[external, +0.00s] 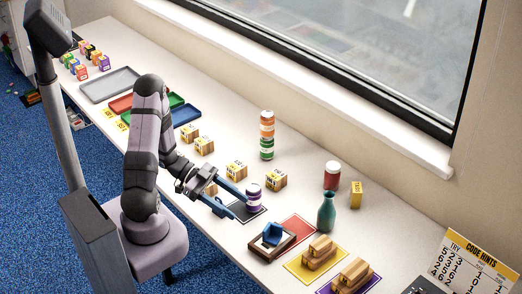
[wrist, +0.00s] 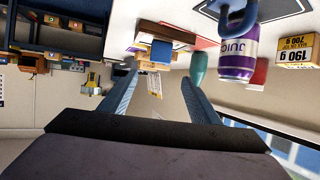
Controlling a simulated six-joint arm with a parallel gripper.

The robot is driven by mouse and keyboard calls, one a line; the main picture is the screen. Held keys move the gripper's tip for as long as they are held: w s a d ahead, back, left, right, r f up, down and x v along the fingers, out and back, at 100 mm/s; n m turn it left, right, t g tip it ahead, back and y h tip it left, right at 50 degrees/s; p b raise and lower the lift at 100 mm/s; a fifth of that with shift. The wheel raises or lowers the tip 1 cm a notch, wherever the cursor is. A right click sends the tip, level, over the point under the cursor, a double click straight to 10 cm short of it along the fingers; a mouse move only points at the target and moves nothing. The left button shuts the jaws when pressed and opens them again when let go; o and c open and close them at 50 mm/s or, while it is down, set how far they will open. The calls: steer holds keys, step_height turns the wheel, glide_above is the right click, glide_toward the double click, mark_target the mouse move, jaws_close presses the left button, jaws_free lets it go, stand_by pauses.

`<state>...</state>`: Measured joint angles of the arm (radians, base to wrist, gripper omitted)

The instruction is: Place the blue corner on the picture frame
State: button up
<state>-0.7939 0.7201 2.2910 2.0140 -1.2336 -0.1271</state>
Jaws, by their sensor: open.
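The juice can stands on a dark mat (external: 243,213). A teal bottle (external: 326,213) stands to the right of the frame. Wooden pieces (external: 320,252) lie on yellow and purple mats nearer the front. Trays (external: 110,85) lie further left.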

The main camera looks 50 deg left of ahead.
steer(key=shift+v, duration=0.8)
steer(key=shift+w, duration=0.1)
steer(key=w+d+r+n+t+y+p, duration=0.25)
steer(key=w+n+y, duration=0.35)
steer(key=w+n, duration=0.3)
steer(key=a+y, duration=0.1)
steer(key=w+a+n+y, duration=0.1)
steer(key=a+y, duration=0.1)
steer(key=w+a+y+b, duration=0.1)
steer(key=a+y, duration=0.1)
steer(key=shift+w+f, duration=0.2)
steer(key=s+d+n+g+y+b, duration=0.1)
steer(key=s+d+n+g, duration=0.2)
steer(key=s+g, duration=0.5)
steer(key=s, duration=1)
steer(key=shift+s+d+r+y+b, duration=0.2)
steer(key=shift+s+d+y+b, duration=0.1)
steer(key=shift+s+d+b, duration=0.1)
